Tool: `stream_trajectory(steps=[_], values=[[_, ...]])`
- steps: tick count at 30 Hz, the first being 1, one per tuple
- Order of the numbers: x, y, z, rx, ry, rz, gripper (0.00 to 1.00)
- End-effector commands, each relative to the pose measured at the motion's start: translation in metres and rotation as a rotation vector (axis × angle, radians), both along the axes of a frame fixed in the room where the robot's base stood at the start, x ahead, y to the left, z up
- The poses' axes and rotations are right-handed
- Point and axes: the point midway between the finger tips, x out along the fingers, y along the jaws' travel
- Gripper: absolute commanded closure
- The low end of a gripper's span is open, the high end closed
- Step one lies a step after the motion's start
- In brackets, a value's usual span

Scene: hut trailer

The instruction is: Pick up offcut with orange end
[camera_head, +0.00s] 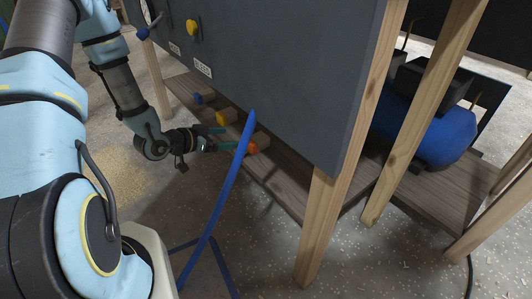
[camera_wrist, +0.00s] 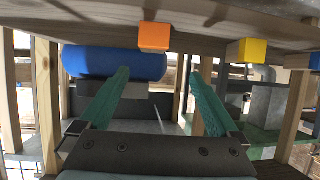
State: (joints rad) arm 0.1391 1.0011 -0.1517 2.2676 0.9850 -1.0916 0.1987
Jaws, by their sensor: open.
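The offcut with the orange end (camera_head: 252,149) lies on the low wooden shelf, its orange end facing out past the front edge. In the wrist view its orange end (camera_wrist: 154,36) is at the top centre, above the gap between the fingertips. My gripper (camera_head: 227,139) has two teal fingers, open and empty, just left of the orange end in the head view. In the wrist view the open gripper (camera_wrist: 159,76) is apart from the offcut. A blue strip partly crosses the gripper area in the head view.
Offcuts with a yellow end (camera_head: 222,118) and a blue end (camera_head: 204,98) lie farther left on the shelf (camera_head: 285,186). A dark panel (camera_head: 290,75) stands above it. A wooden post (camera_head: 325,215) and a blue tank (camera_head: 440,132) are at the right.

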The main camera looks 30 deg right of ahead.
Motion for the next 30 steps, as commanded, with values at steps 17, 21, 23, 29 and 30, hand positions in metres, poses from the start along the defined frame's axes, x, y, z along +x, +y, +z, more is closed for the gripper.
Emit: stream_trajectory(steps=[17,21,23,29,30], values=[[0.005,-0.054,-0.033,-0.042,-0.002,-0.024,0.03],[0.007,-0.061,-0.037,-0.042,-0.003,-0.023,0.03],[0.007,-0.066,-0.041,-0.042,-0.002,-0.024,0.03],[0.012,-0.09,-0.055,-0.041,-0.003,-0.024,0.03],[0.013,-0.095,-0.056,-0.041,-0.003,-0.024,0.03]])
